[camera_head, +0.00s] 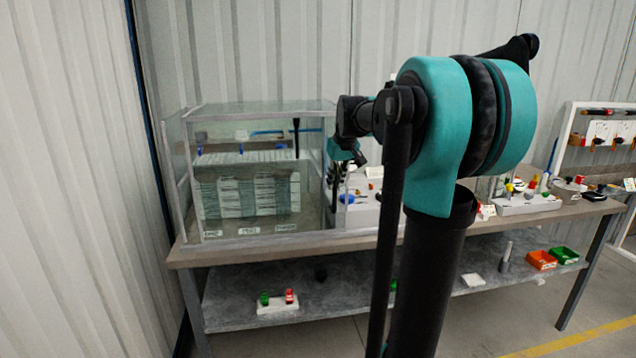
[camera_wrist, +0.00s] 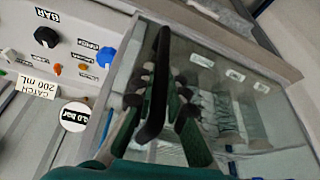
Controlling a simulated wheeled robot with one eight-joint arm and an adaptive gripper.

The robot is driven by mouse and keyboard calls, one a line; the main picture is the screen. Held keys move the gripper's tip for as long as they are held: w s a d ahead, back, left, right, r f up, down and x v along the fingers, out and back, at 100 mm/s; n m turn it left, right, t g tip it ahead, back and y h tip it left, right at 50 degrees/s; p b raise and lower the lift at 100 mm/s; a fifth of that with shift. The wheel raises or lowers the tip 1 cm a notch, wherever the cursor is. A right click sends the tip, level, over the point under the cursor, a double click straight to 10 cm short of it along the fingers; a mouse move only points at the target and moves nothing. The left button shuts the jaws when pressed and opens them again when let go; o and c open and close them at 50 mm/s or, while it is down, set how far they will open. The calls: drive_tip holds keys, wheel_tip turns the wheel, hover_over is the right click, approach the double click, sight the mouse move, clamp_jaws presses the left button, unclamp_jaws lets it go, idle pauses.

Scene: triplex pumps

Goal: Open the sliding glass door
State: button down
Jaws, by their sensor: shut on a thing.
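The glass cabinet (camera_head: 187,200) stands on the left end of the workbench, with pale stacked blocks visible inside. Its sliding glass door (camera_wrist: 235,75) fills the right half of the wrist view. A long black bar handle (camera_wrist: 163,50) stands out over the glass. My gripper (camera_wrist: 155,95) is shut on this handle, with its dark fingers on both sides of the bar. In the head view my gripper (camera_head: 346,152) is at the cabinet's right side, partly hidden by my own wrist. How far the door stands open is hard to tell.
Right of the cabinet is a white panel (camera_wrist: 75,65) with a blue knob (camera_wrist: 106,57) and other small knobs. The bench top (camera_head: 480,222) carries small parts farther right. Orange (camera_head: 541,260) and green bins (camera_head: 564,255) sit on the lower shelf. A corrugated wall is close on the left.

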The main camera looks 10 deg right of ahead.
drive_tip(key=d, duration=3.9)
drive_tip(key=shift+d, duration=0.15)
drive_tip(key=c, duration=1.5)
unclamp_jaws()
drive_tip(key=shift+c, duration=0.2)
drive_tip(key=v, duration=1.2)
